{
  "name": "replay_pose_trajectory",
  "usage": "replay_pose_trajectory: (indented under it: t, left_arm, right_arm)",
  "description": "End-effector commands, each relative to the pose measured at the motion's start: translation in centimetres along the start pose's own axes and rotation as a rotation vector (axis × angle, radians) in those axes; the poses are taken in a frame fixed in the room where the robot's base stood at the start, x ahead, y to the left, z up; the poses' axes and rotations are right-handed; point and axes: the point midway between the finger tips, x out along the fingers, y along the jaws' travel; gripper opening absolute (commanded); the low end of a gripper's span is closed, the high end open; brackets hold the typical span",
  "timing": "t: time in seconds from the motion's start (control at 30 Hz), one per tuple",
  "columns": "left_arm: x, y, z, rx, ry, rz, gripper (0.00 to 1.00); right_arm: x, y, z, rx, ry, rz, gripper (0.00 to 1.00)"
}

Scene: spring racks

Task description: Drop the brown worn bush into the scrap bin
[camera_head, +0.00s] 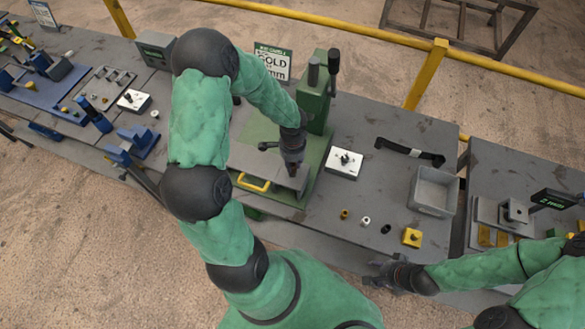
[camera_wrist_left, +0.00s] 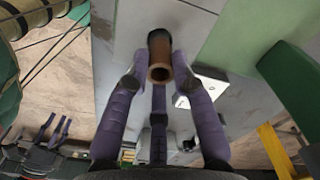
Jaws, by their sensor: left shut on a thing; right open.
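My left gripper (camera_head: 292,168) is above the grey plate of the green press (camera_head: 316,103) in the head view. In the left wrist view its purple fingers (camera_wrist_left: 158,84) are shut on a brown hollow bush (camera_wrist_left: 160,58), whose open end faces the camera. The bush is hard to make out in the head view. A grey open-topped bin (camera_head: 433,191), which looks empty, stands on the bench to the right, well apart from the left gripper. My right gripper (camera_head: 380,276) is open at the bench's front edge, lower right.
A small brown ring (camera_head: 344,214), a white ring (camera_head: 365,221), a black ring (camera_head: 386,229) and a yellow block (camera_head: 412,238) sit before the bin. A white plate (camera_head: 343,163) and black bar (camera_head: 410,152) lie behind. A yellow handle (camera_head: 254,184) fronts the press.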

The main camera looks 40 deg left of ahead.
Motion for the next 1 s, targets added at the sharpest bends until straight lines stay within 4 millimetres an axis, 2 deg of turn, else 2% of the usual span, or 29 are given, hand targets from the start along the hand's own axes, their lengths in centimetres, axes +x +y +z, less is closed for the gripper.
replay_pose_trajectory:
  t: [1.0]
  left_arm:
    - [-4.6,0.0,0.0,0.001,0.0,-0.001,0.0]
  right_arm:
    - [-3.2,-1.1,0.1,0.0,0.0,0.0,0.47]
